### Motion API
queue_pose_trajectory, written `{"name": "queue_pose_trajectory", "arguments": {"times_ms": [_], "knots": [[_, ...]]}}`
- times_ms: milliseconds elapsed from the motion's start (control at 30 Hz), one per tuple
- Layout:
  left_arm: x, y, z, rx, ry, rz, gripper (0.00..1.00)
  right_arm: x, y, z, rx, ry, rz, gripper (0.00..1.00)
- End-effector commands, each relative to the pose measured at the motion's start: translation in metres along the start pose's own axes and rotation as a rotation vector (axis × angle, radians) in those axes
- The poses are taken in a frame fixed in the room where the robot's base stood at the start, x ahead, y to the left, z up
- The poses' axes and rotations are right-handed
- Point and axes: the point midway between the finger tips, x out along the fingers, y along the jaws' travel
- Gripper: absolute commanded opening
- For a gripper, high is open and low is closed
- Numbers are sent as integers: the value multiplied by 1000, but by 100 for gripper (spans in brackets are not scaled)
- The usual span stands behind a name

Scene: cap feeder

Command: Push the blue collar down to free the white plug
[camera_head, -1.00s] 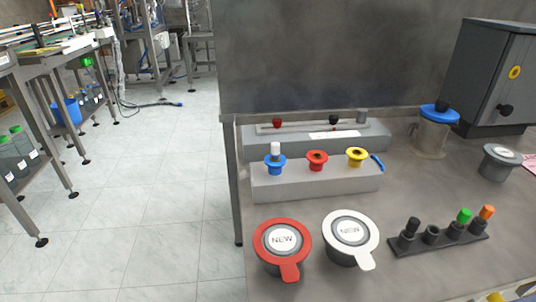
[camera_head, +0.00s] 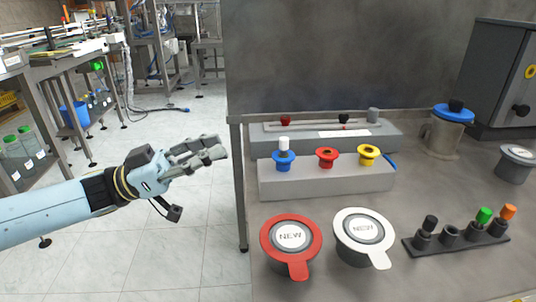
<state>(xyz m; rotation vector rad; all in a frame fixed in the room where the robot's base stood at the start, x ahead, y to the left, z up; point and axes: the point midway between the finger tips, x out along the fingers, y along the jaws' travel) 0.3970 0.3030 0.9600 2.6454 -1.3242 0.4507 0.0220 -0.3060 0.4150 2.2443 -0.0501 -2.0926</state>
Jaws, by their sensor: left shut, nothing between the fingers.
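The blue collar (camera_head: 283,158) sits at the left end of the grey block (camera_head: 325,184) on the bench. The white plug (camera_head: 284,144) stands upright in its middle. A red collar (camera_head: 327,157) and a yellow collar (camera_head: 368,154) sit to the right on the same block. My left gripper (camera_head: 219,152) is in the air left of the bench edge, shut and empty. It points right toward the blue collar and is apart from it. My right gripper is out of view.
In front stand a red-lidded pot (camera_head: 291,237) and a white-lidded pot (camera_head: 362,233). A dark rack (camera_head: 456,245) with black, green and orange plugs is at right. Behind the block is a slider unit (camera_head: 335,133). The bench post (camera_head: 239,190) stands between gripper and block.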

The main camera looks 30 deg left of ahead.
Motion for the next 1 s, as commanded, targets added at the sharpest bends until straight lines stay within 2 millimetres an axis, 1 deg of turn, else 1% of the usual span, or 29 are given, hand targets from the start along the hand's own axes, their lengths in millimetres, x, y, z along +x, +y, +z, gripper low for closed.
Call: {"name": "queue_pose_trajectory", "arguments": {"times_ms": [200, 267, 333, 467, 700, 767, 900, 1000], "knots": [[2, 0, 0, 0, 1, -2, 0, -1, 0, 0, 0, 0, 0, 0], [6, 0, 0, 0, 2, -2, 0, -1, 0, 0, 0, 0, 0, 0], [14, -1, -1, 2, 4, -3, 0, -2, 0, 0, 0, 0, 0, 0], [37, -1, -2, 2, 7, -4, 0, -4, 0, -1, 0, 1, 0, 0], [89, -1, -2, 2, 6, -4, 0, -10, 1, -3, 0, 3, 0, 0], [101, -1, -2, 1, 6, -4, 0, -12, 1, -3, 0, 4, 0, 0], [93, -1, 22, -2, -1, -6, 0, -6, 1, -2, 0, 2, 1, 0], [90, -1, 31, -2, 0, -4, 0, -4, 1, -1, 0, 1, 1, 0]]}}
